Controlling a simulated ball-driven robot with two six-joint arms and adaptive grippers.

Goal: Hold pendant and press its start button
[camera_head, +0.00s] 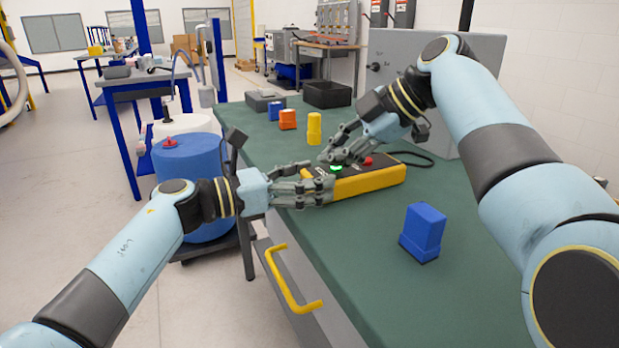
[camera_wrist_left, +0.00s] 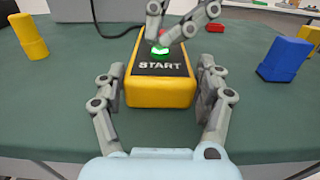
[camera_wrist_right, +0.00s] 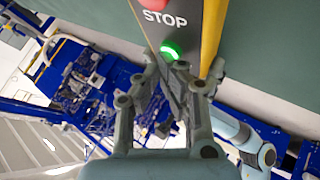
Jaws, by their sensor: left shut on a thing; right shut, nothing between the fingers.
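The yellow pendant (camera_head: 368,182) with a black face lies on the green table. It has a red stop button (camera_head: 368,161) and a lit green start button (camera_head: 336,168); the START label (camera_wrist_left: 160,66) shows in the left wrist view. My left gripper (camera_head: 325,188) is shut on the pendant's near end, with one finger on each side. My right gripper (camera_head: 336,157) is shut and empty, its fingertips right at the green button. In the right wrist view the green button (camera_wrist_right: 171,50) shows just beyond the fingertips. I cannot tell whether they touch it.
A blue block (camera_head: 423,232) stands to the right on the table (camera_head: 350,260). Yellow (camera_head: 314,128), orange (camera_head: 288,119) and blue blocks stand behind, with a black bin (camera_head: 327,94). A grey cabinet (camera_head: 480,75) borders the back right. A black cable (camera_head: 415,158) runs behind the pendant.

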